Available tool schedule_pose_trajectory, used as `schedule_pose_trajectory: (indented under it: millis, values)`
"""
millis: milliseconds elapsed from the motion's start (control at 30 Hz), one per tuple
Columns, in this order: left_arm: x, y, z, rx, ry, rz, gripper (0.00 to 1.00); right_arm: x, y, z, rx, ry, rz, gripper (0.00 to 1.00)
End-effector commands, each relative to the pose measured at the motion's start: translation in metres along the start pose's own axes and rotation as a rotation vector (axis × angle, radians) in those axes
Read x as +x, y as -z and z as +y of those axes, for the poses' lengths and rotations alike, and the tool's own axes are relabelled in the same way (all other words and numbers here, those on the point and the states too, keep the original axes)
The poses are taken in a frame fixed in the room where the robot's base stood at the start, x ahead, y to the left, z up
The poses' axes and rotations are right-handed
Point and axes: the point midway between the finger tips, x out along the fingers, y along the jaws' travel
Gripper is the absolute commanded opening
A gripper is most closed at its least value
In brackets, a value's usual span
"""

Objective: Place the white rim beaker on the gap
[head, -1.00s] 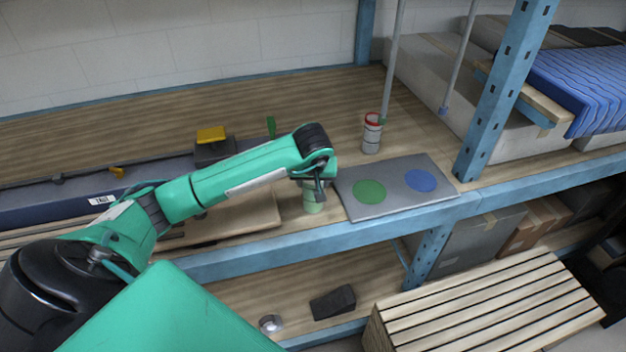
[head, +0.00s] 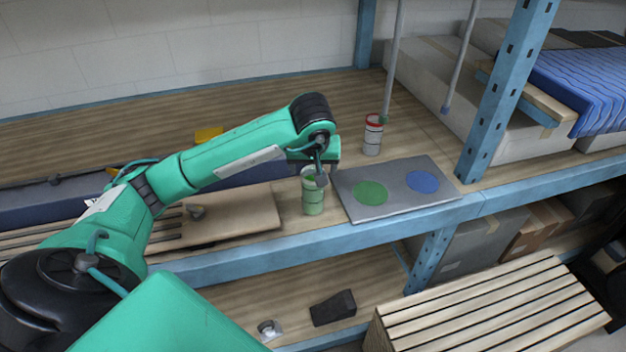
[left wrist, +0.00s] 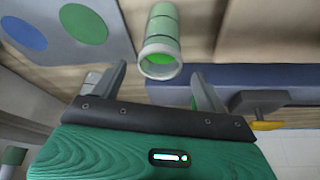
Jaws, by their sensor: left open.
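The beaker with a pale whitish rim (head: 313,198) is green and stands upright on the wooden shelf, just left of a grey board (head: 353,202). The board carries a green disc (head: 370,193) and a blue disc (head: 422,181) with a bare grey gap (head: 397,187) between them. My left gripper (head: 318,176) is open at the beaker's top and partly covers its rim. In the left wrist view, the beaker's open mouth (left wrist: 160,58) shows just beyond and between the two separated fingers (left wrist: 158,76). My right gripper is not seen.
A white can with a red rim (head: 373,136) stands behind the board, near a thin grey post. A blue upright (head: 500,95) rises right of the board. A flat tan board (head: 235,217) lies left of the beaker. The shelf's blue front edge runs close by.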

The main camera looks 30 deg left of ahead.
Motion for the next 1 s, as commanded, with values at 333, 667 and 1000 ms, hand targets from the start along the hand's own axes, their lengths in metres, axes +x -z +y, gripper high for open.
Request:
schedule_pose_trajectory:
  millis: [333,667,1000]
  values:
    - [-0.035,0.000,0.000,0.001,0.000,0.000,0.75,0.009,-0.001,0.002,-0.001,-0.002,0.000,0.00]
    - [-0.036,0.000,0.000,0.000,0.001,-0.001,0.75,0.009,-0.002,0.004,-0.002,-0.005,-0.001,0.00]
    - [-0.033,-0.009,0.009,-0.004,-0.041,-0.023,0.75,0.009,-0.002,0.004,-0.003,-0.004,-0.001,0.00]
